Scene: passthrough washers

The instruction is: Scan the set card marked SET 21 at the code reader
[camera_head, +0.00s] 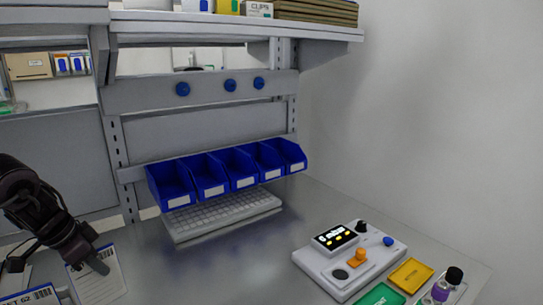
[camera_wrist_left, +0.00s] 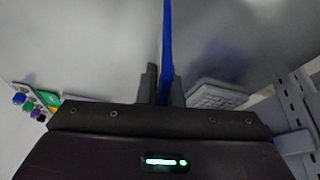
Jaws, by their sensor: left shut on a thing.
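My left gripper (camera_head: 88,259) is at the lower left of the head view, its fingers pointing down and right. It is shut on a thin card, which shows edge-on as a blue strip (camera_wrist_left: 167,45) between the fingers in the left wrist view. In the head view a white card (camera_head: 104,285) with printed lines shows at the fingertips; its mark cannot be read.
Yellow (camera_head: 410,275) and green (camera_head: 380,296) trays and a purple-labelled bottle (camera_head: 443,288) are at the right front. The metal bench between the card and the device is clear.

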